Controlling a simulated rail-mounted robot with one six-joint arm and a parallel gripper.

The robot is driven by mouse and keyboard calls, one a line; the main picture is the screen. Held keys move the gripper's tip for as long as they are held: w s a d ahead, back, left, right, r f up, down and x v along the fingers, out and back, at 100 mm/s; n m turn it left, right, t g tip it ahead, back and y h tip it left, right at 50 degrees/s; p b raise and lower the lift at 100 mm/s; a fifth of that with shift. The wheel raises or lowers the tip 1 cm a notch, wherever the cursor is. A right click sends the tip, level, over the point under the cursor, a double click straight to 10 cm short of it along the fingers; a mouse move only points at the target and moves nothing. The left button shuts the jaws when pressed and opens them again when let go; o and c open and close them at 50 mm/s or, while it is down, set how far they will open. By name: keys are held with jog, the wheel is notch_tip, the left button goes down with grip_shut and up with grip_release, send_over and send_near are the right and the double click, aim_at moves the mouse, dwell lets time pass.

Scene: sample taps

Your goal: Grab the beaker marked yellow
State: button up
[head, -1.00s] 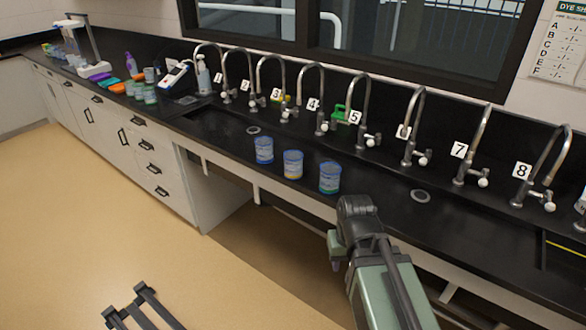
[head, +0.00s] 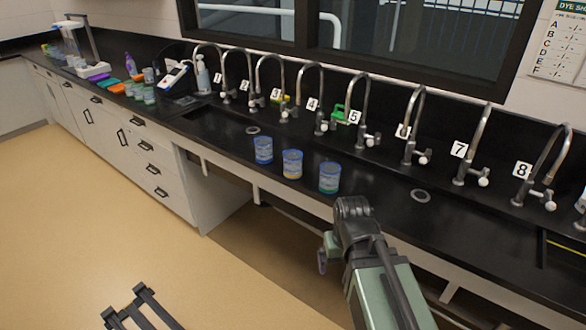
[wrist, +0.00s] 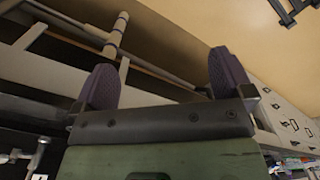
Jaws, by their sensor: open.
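Three beakers stand upright in a row near the counter's front edge in the head view. The middle one (head: 292,164) has a yellow band at its bottom. The left one (head: 264,150) looks blue and the right one (head: 329,177) has a teal-green bottom. My gripper is below and to the right of the beakers in the head view, mostly hidden by my wrist. In the wrist view my gripper (wrist: 166,78) has its two purple fingers wide apart with nothing between them. No beaker shows between the fingers.
Numbered taps (head: 363,110) line the back of the black counter (head: 225,140). A round drain (head: 420,196) lies right of the beakers. More containers (head: 149,95) stand at the far left. The wrist view shows pipes (wrist: 117,38) and tan floor (wrist: 185,30).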

jog(key=w+a+f+n+h+b, duration=0.1)
jog(key=w+a+f+b, duration=0.25)
jog(key=f+b, duration=0.3)
jog(key=n+t+h+b, duration=0.6)
jog(key=n+t, duration=1.1)
jog(key=n, duration=1.4)
send_near(295, 156)
jog(key=shift+y, duration=0.4)
jog(key=b+x, duration=0.1)
jog(key=x, duration=0.6)
jog(key=shift+w+d+r+b, duration=0.1)
jog(key=shift+d+b, duration=0.15)
jog(key=shift+b, duration=0.1)
jog(key=c, duration=1)
jog(key=shift+r, duration=0.1)
